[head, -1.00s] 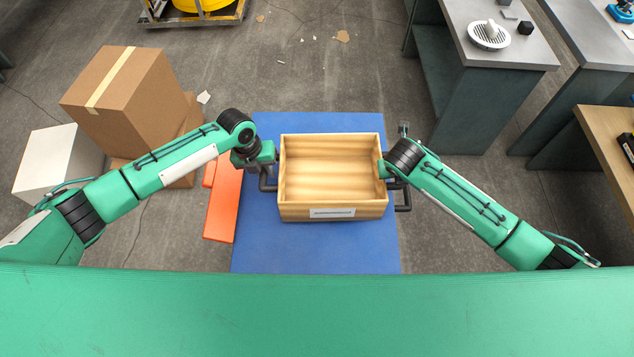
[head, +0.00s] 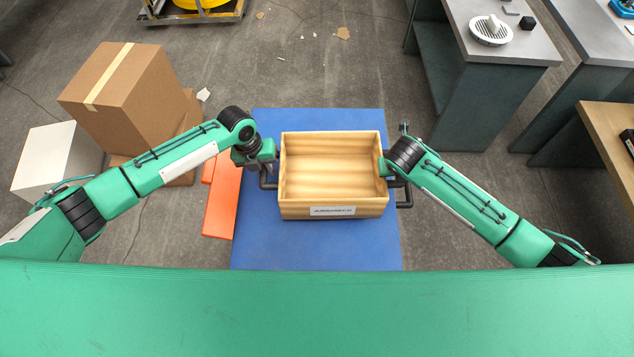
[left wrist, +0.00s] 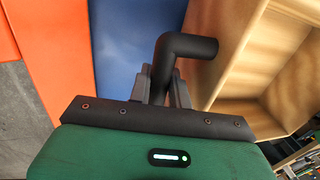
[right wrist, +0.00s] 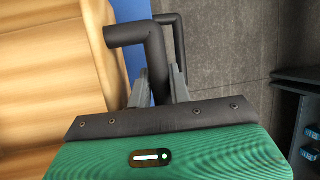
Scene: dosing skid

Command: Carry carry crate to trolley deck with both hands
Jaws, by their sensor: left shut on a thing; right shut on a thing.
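The carry crate (head: 335,206) is an open, empty wooden box with a white label on its front, level over the blue trolley deck (head: 320,250) in the head view. My left gripper (head: 264,164) is shut on its dark tubular left handle, which also shows in the left wrist view (left wrist: 185,47). My right gripper (head: 387,167) is shut on the right handle, seen in the right wrist view (right wrist: 150,40). The crate hides the deck beneath it, so I cannot tell whether it touches or hangs just above.
An orange piece (head: 222,205) lies along the deck's left side. A cardboard box (head: 130,95) and a white box (head: 50,160) stand at left. Grey workbenches (head: 505,40) and a wooden-topped table (head: 610,130) stand at right. Bare blue surface shows in front of the crate.

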